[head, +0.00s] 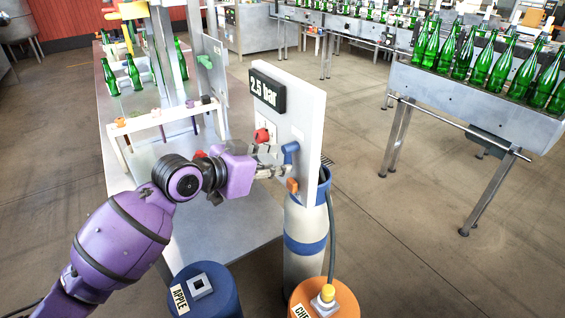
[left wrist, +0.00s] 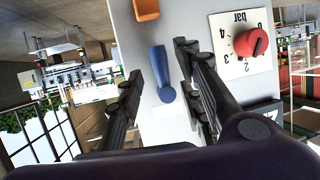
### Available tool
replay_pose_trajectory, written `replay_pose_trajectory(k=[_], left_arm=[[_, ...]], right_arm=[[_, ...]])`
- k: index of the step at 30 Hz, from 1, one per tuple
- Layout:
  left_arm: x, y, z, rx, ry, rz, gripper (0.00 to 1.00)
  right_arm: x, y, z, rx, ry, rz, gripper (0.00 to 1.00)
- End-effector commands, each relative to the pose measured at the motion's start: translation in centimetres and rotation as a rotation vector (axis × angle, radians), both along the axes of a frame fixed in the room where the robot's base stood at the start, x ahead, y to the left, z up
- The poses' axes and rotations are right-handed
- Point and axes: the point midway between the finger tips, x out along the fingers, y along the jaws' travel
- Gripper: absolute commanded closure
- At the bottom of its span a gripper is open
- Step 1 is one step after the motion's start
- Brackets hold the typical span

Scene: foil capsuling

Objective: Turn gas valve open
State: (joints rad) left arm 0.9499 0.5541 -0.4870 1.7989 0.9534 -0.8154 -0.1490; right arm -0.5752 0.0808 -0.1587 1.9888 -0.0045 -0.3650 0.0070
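The blue valve lever (head: 290,149) is on the white panel (head: 303,112) above the grey and blue gas cylinder (head: 305,222). In the left wrist view the lever (left wrist: 163,72) lies between my finger pads, with a visible gap on each side. My left gripper (head: 272,163) is open in front of the panel, and its fingers also show in the left wrist view (left wrist: 161,62). Whether the fingertips reach around the lever in depth is hard to tell. My right gripper is not in view.
A red knob (left wrist: 251,43) with a bar scale, an orange part (left wrist: 147,10) and a "2.5 bar" display (head: 266,90) are on the panel close to the lever. A blue drum (head: 215,295) and an orange drum (head: 345,300) stand in front. Green bottles (head: 483,62) line a conveyor at right.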

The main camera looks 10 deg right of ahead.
Motion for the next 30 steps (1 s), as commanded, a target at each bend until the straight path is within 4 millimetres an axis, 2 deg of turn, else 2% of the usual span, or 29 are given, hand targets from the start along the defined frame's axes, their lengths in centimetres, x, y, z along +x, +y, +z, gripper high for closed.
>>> replay_pose_trajectory(k=[1, 6, 12, 26, 30], left_arm=[[-0.6, 1.1, 0.4, 0.002, -0.003, 0.002, 0.66], [-2.5, 3.8, 1.8, 0.001, -0.002, 0.001, 0.66], [-3.9, 5.8, 2.9, 0.000, -0.002, 0.000, 0.66], [-4.3, 6.3, 3.3, -0.005, -0.001, 0.001, 0.66], [-3.1, 6.7, 4.3, -0.015, -0.061, 0.037, 0.66]], right_arm=[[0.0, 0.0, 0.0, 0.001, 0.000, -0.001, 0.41], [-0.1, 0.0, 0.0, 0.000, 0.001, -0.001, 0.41], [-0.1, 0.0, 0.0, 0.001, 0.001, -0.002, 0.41], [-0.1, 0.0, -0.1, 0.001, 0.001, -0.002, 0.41], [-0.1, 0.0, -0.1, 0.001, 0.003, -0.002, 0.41]])
